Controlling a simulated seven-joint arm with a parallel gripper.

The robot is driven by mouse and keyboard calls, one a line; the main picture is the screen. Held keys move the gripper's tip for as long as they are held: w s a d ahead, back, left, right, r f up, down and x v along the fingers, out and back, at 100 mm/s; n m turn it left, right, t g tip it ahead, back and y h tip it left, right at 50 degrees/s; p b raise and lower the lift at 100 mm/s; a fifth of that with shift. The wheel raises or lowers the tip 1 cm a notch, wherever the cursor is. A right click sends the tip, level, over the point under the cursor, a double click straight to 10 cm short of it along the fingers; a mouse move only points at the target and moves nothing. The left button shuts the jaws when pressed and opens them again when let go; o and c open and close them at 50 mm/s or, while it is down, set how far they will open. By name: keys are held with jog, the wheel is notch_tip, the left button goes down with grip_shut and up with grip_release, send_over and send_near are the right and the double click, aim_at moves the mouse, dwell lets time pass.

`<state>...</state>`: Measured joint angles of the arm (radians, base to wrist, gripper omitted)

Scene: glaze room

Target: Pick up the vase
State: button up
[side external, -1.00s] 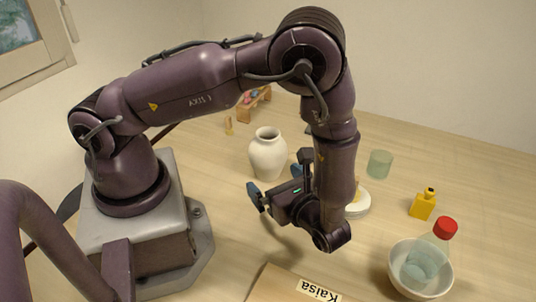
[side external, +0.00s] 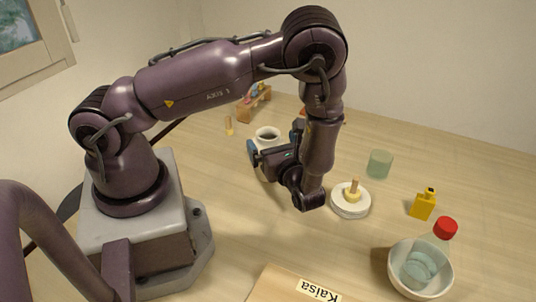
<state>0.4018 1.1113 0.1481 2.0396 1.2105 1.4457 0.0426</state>
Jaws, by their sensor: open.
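The white vase (side external: 262,143) stands upright on the table near the middle of the side external view. Its rim and dark mouth show, but most of its body is hidden behind my gripper. My gripper (side external: 274,141) is open, with one blue-tipped finger at the left of the vase and the other towards its right. The fingers appear level with the vase's upper part. I cannot tell whether either finger touches it or how deep it sits between them.
Right of my gripper are a white round piece with a wooden handle (side external: 351,202), a green glass (side external: 380,163) and a yellow bottle (side external: 423,206). A "Kaisa" board (side external: 275,287) lies in front; a small rack (side external: 255,108) stands behind.

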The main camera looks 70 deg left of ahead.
jog(key=shift+a, duration=1.4)
jog(key=c, duration=1.7)
